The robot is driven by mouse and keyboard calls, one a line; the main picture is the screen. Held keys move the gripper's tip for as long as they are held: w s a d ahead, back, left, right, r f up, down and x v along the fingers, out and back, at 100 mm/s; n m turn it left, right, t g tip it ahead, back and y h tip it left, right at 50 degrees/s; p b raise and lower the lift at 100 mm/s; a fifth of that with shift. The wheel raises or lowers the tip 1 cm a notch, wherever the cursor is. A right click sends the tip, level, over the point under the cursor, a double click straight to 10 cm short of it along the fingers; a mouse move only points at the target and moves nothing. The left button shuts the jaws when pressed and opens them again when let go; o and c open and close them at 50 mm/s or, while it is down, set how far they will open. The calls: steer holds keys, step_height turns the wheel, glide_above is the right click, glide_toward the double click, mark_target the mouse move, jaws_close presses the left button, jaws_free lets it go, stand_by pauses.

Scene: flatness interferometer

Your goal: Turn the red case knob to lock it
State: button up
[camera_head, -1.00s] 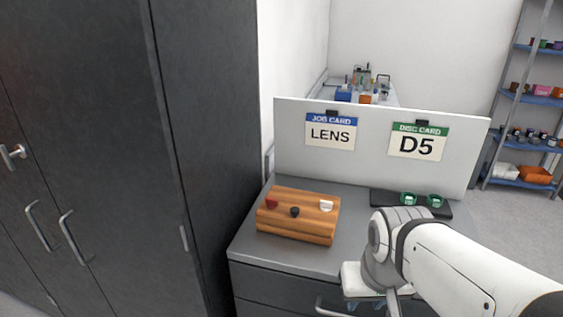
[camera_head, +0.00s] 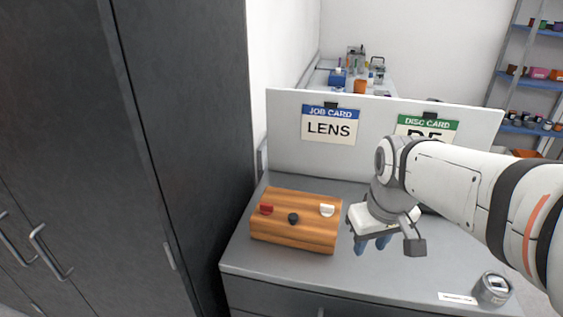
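A wooden case (camera_head: 295,236) with an orange-brown striped grain sits on the grey cabinet top (camera_head: 300,269). On its top are a red knob (camera_head: 266,209) at the left, a black knob (camera_head: 293,218) in the middle and a white knob (camera_head: 327,210) at the right. My gripper (camera_head: 372,246) hangs to the right of the case, apart from it, with its blue fingertips pointing down. The two fingertips show a gap between them and nothing is seen held. The red knob is small, and its exact turn is hard to read.
A white panel with a LENS job card (camera_head: 329,125) and a green-topped disc card (camera_head: 427,128) stands behind the case. My arm partly covers the disc card. A grey metal can (camera_head: 492,289) stands at the front right. A tall dark cabinet (camera_head: 190,130) rises at the left.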

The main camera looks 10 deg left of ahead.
steer(key=w+a+r+n+g, duration=0.1)
steer(key=w+a+r+n, duration=0.2)
steer(key=w+a+n, duration=0.55)
steer(key=n+g+p, duration=0.1)
steer(key=n+p, duration=0.1)
steer(key=n, duration=0.2)
glide_toward(267, 208)
steer(key=shift+w+m, duration=0.25)
steer(key=shift+w, duration=0.05)
steer(key=shift+a+f, duration=0.25)
steer(key=shift+f, duration=0.1)
step_height(267, 208, down, 7)
steer(key=shift+f, duration=0.1)
